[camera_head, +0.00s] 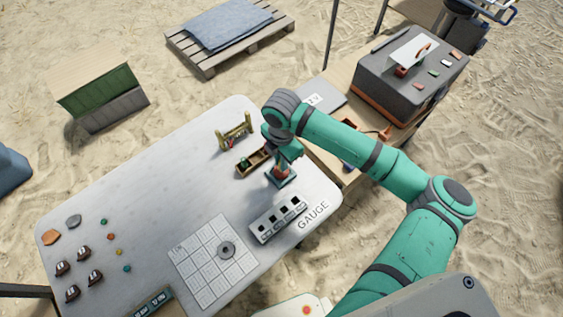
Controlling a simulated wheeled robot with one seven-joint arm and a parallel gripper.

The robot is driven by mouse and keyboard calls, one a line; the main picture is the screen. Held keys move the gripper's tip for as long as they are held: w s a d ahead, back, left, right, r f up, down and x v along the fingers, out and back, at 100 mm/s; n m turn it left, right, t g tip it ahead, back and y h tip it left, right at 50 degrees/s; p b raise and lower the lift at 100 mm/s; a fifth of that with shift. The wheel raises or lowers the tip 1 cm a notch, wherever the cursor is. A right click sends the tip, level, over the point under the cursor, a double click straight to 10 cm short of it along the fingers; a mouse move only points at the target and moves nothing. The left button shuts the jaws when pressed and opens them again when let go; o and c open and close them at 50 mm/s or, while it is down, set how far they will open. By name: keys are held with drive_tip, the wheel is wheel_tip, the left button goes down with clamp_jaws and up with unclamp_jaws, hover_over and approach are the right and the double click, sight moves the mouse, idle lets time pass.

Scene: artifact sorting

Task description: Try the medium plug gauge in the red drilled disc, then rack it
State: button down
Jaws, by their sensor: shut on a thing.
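My gripper (283,163) points down over the right part of the white table (150,180). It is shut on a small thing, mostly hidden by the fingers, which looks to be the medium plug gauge. Just below the fingers is a red piece (281,172), seemingly the red drilled disc, on a dark green block (283,182). I cannot tell whether the gauge is inside its hole. A white rack (266,236) with several dark openings stands in front, next to the word GAUGE on the table.
A brown compartment tray (258,157) and a brass stand (234,135) are close behind and left of my gripper. A grey ring (226,250) lies on a white grid (195,262). Several small stones and brown items lie far left. The table's middle is clear.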

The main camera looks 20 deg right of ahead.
drive_tip(key=shift+r, duration=0.1)
drive_tip(key=shift+r, duration=2.4)
drive_tip(key=shift+s, duration=0.1)
